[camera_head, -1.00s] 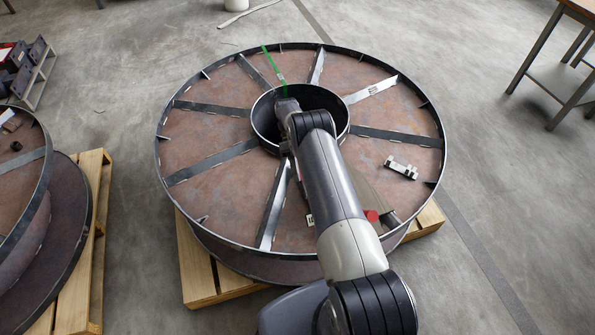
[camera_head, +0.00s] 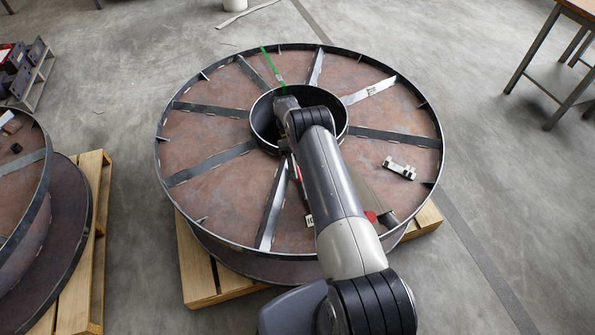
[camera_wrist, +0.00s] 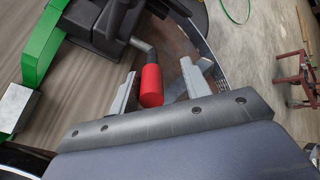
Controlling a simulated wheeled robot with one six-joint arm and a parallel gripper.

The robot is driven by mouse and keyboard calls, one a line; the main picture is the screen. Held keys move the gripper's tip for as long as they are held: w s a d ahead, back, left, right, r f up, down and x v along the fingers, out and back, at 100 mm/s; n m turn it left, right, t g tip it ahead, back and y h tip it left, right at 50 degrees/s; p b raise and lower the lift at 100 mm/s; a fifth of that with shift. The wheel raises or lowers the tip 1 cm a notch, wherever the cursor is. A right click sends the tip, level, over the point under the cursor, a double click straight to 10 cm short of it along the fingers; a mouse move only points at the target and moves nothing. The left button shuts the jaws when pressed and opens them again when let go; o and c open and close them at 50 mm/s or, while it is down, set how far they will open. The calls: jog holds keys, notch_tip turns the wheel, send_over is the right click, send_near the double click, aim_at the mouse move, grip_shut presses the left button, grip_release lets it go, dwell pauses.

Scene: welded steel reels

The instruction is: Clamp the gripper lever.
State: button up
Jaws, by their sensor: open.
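The lever shows in the wrist view as a red cylindrical grip (camera_wrist: 151,86) on a short bent grey rod. The rod joins a dark clamp body (camera_wrist: 100,28) with a green part (camera_wrist: 42,45) at the left. My gripper (camera_wrist: 159,70) is open. The red grip lies between its two pale fingers, close to the left finger; I cannot tell whether they touch. A wider gap separates the grip from the right finger. In the head view my arm hides the gripper. A red piece (camera_head: 371,216) shows just right of my arm; I cannot tell whether it is the same grip.
A large steel reel (camera_head: 210,160) with radial spokes lies on a wooden pallet (camera_head: 197,270). A small metal block (camera_head: 399,168) rests on its right side. Another reel (camera_head: 70,240) stands at the left, a table (camera_head: 550,60) at the upper right.

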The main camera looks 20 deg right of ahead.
notch_tip(320, 180, up, 8)
jog(key=p, duration=0.7)
jog(key=shift+r, duration=0.1)
jog(key=shift+c, duration=0.6)
